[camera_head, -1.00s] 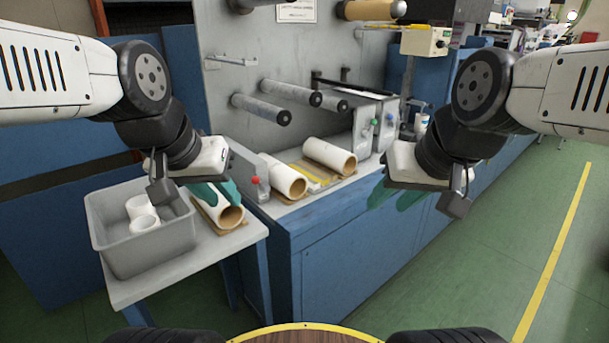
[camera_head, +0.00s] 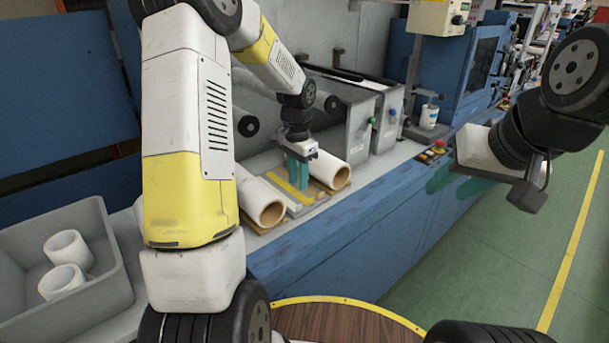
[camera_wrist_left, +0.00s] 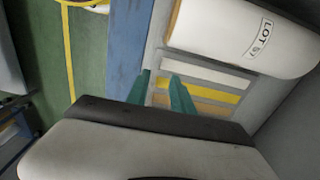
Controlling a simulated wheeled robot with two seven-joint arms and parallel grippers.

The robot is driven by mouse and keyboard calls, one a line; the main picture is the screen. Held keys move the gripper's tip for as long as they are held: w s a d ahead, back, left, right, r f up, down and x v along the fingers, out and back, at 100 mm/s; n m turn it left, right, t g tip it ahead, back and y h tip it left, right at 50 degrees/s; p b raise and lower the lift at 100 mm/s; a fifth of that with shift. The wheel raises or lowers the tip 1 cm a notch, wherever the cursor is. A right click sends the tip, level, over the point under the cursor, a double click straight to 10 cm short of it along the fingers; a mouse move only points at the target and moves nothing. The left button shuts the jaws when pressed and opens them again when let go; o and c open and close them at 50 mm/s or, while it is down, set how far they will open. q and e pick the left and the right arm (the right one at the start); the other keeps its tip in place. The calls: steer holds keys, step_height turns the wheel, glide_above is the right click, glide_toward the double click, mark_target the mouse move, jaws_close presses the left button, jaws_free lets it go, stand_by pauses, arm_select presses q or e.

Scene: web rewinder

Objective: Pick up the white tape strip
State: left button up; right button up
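The white tape strip (camera_wrist_left: 208,68) lies flat beside a yellow strip (camera_wrist_left: 212,90) and a tan strip (camera_wrist_left: 205,107) in the left wrist view. It is the strip closest to the roll marked LOT. In the head view the yellow strip (camera_head: 291,190) shows between two rolls; the white one is hard to make out. My left gripper (camera_head: 298,186) is above the strips, its teal fingers pointing down. In the left wrist view its fingers (camera_wrist_left: 162,92) are apart and empty, near the strips' front ends. My right gripper (camera_head: 455,186) is open and empty, over the aisle side.
A white roll (camera_head: 265,204) lies left of the strips and another (camera_head: 331,171) lies right. Spindles and grey side plates (camera_head: 362,130) stand behind. A grey bin (camera_head: 110,290) with white rolls is at the left. The green floor (camera_head: 480,260) is clear.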

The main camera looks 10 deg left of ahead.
arm_select(q)
steer(key=f, duration=0.8)
steer(key=shift+w+d+f, duration=0.1)
steer(key=shift+w+f, duration=0.1)
steer(key=shift+f, duration=0.15)
steer(key=shift+c, duration=0.2)
jaws_close()
